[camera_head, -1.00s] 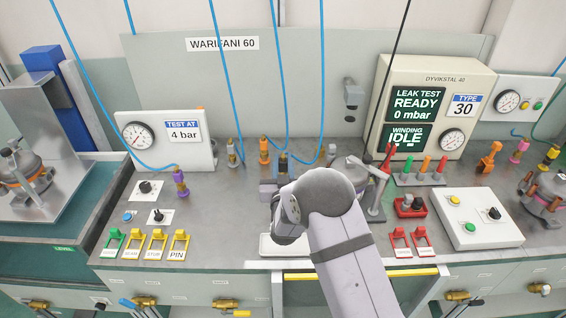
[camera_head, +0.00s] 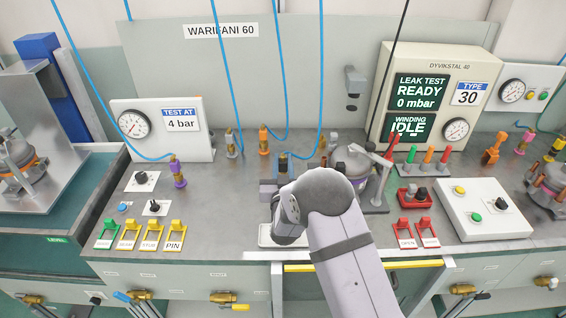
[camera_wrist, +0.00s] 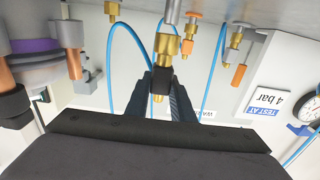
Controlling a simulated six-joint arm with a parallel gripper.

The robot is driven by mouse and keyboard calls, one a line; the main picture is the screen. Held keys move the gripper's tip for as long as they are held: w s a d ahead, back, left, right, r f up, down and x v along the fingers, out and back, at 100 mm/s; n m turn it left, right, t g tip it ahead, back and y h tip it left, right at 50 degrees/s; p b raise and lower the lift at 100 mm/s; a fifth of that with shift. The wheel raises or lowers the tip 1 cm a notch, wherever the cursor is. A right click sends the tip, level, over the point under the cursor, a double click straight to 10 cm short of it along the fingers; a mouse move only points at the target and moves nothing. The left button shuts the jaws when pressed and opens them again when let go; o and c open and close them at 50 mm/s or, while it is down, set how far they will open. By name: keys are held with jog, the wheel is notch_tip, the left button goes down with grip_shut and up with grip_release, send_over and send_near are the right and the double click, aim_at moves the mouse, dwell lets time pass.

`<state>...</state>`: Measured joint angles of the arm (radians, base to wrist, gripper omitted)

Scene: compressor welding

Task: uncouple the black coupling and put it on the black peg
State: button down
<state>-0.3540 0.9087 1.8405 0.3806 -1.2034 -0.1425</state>
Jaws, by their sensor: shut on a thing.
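In the wrist view, the fingers of my gripper (camera_wrist: 161,98) stand on both sides of a black coupling (camera_wrist: 160,79) and are shut on it. A brass fitting (camera_wrist: 164,48) adjoins the black part, and a grey tube (camera_wrist: 172,12) is in line with it. I cannot tell whether they are still joined. I cannot tell which peg is the black one.
The grey compressor (camera_head: 350,163) stands just right of my arm, with copper tubes (camera_wrist: 71,50) near the gripper. Blue hoses (camera_head: 228,75) hang over the bench. A gauge box (camera_head: 133,143) and a purple fitting (camera_head: 177,172) are at left. Bare bench shows between them and my arm.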

jog(key=shift+f, duration=0.15)
jog(key=shift+f+b, duration=0.35)
jog(key=shift+b, duration=0.1)
jog(key=shift+f+b, duration=0.3)
jog(key=shift+f, duration=0.05)
jog(key=c, duration=1.5)
grip_release()
jog(key=shift+r, duration=0.1)
jog(key=shift+o, duration=0.2)
jog(key=shift+r, duration=0.1)
jog(key=shift+r+b, duration=0.9)
jog(key=shift+r, duration=4)
